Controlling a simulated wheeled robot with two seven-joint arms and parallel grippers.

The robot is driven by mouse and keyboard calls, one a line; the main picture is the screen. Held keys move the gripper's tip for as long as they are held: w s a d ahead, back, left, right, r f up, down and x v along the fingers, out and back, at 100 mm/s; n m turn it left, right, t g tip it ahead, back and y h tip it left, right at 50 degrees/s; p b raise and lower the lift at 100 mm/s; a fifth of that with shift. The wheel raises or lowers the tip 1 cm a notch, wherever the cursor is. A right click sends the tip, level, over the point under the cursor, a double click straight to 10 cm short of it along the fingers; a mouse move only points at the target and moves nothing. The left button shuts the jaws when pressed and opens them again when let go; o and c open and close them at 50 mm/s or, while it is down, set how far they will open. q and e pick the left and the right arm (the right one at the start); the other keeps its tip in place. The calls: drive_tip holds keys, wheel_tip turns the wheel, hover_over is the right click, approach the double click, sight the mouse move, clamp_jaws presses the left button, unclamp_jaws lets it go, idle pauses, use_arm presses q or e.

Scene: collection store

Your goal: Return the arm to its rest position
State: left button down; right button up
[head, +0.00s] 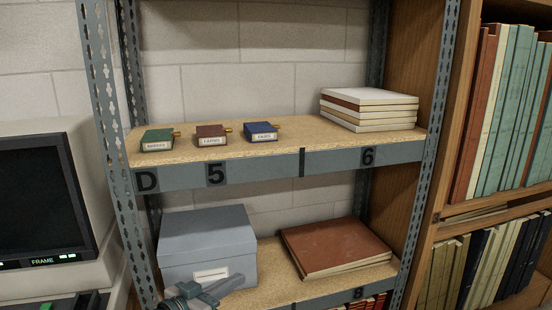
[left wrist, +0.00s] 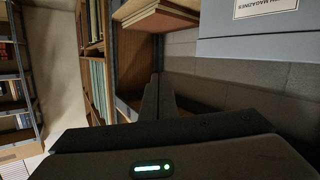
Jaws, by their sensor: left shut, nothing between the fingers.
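My left gripper (head: 200,293) shows at the bottom of the head view, in front of the lower part of a grey-blue lidded box (head: 208,248) on the lower shelf. Whether it touches the box I cannot tell. In the left wrist view the fingers (left wrist: 158,90) are together with nothing between them. The rest of the left arm is mostly out of the picture. My right gripper is in neither view.
The upper shelf (head: 240,158) bears green (head: 157,140), brown (head: 211,135) and blue (head: 261,131) small labelled boxes and a stack of pale books (head: 368,110). A red-brown folder (head: 335,246) lies beside the grey-blue box. A monitor (head: 45,195) stands left; a wooden bookcase (head: 455,150) stands right.

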use_arm(q)
drive_tip(key=s+a+f+n+g+y, duration=0.1)
drive_tip(key=s+a+f+g+y, duration=0.2)
drive_tip(key=s+f, duration=0.9)
drive_tip(key=s+a+f+n+g+y, duration=0.1)
drive_tip(key=s+a+f+g+y, duration=0.15)
drive_tip(key=s+f, duration=0.45)
drive_tip(key=s+a+f+n+g+y, duration=0.1)
drive_tip(key=s+a+f+y, duration=0.2)
drive_tip(key=s, duration=0.8)
drive_tip(key=s+a+f+n+g+y, duration=0.15)
drive_tip(key=s+a+f, duration=0.3)
drive_tip(key=s, duration=0.45)
drive_tip(key=w+d+f+m+h, duration=0.1)
drive_tip(key=w+d+f, duration=0.15)
drive_tip(key=f, duration=0.65)
drive_tip(key=w+d+f, duration=0.1)
drive_tip(key=w+f, duration=0.2)
drive_tip(key=f, duration=0.7)
wheel_tip(320, 180, down, 16)
drive_tip(key=s+d+t+h, duration=0.1)
drive_tip(key=s+d+t, duration=0.1)
drive_tip(key=shift+s+d+r+t, duration=0.25)
drive_tip(key=shift+s+d+t, duration=0.05)
